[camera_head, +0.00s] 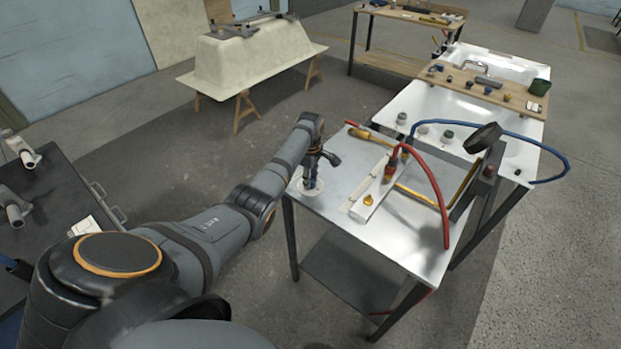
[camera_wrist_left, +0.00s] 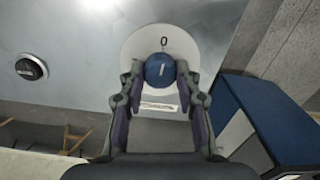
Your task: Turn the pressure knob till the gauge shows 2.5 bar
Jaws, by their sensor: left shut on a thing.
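In the left wrist view a round blue knob (camera_wrist_left: 159,68) with a short white line sits on a white disc (camera_wrist_left: 196,50) marked 0. The line points roughly toward the 0. My left gripper (camera_wrist_left: 160,85) has its fingers on both sides of the knob, shut on it. In the head view the same gripper (camera_head: 311,180) points down over the white disc (camera_head: 309,194) at the table's left corner, hiding the knob. A dark round gauge-like thing (camera_head: 482,138) stands on a post at the table's right; its reading cannot be seen. My right gripper is not in view.
On the metal table (camera_head: 400,250) lie a white strip with brass fittings (camera_head: 372,196) and a red hose (camera_head: 437,185). A blue hose (camera_head: 545,147) arcs at the right. A white tub (camera_head: 400,103) stands behind. A dark cabinet (camera_head: 60,200) is at the left.

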